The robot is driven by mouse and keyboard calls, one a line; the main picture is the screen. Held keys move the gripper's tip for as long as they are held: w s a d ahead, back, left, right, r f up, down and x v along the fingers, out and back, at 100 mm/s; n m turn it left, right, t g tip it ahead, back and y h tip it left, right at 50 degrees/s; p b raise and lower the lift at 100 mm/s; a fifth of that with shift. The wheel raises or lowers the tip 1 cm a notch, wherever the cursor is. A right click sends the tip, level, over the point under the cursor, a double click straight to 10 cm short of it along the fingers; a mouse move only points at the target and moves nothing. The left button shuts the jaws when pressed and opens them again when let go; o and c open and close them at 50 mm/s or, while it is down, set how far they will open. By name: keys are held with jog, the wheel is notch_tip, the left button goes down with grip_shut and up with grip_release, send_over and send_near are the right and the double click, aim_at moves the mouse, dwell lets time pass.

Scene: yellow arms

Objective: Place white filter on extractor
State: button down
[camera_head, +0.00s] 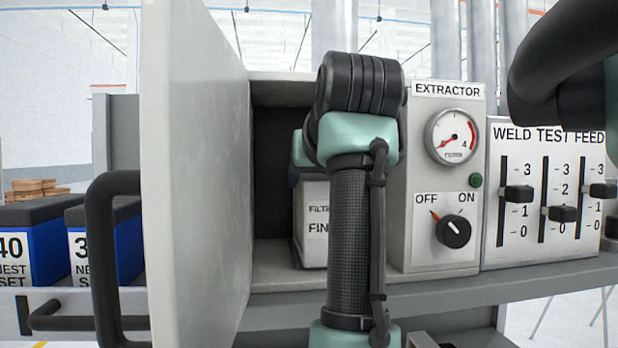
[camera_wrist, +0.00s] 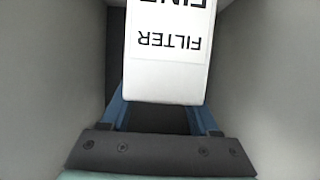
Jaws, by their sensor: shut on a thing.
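The white filter (camera_head: 312,232), a box lettered "FILTER FINE", is inside the open compartment of the extractor (camera_head: 440,260). In the wrist view the filter (camera_wrist: 168,60) fills the upper middle, its lettering upside down. My gripper (camera_wrist: 166,112) is shut on the filter, with a blue finger at each side of it. In the head view my arm hides the gripper and the right part of the filter. I cannot tell whether the filter's base touches the compartment floor (camera_head: 280,276).
The extractor's grey door (camera_head: 195,170) stands open at the left, with a black handle (camera_head: 103,250). The weld test feed panel (camera_head: 545,240) is at the right. Blue bins (camera_head: 38,240) stand at the far left. Compartment walls (camera_wrist: 55,70) are close on both sides.

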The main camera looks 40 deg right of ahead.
jog(key=shift+w+d+f, duration=0.2)
jog(key=shift+w+d, duration=0.05)
jog(key=shift+d, duration=0.1)
jog(key=shift+c, duration=1.4)
grip_release()
jog(key=shift+w+d+f, duration=0.15)
jog(key=shift+d+f, duration=0.05)
jog(key=shift+d, duration=0.1)
jog(key=shift+o, duration=0.8)
jog(key=shift+a+r, duration=0.1)
jog(key=shift+s+a+r, duration=0.1)
jog(key=shift+s+a, duration=0.1)
jog(key=shift+a, duration=0.1)
jog(key=shift+d, duration=0.1)
jog(key=shift+s+b, duration=0.3)
jog(key=shift+b, duration=0.25)
jog(key=b+v, duration=0.6)
jog(key=v, duration=0.5)
jog(key=shift+a+r, duration=0.2)
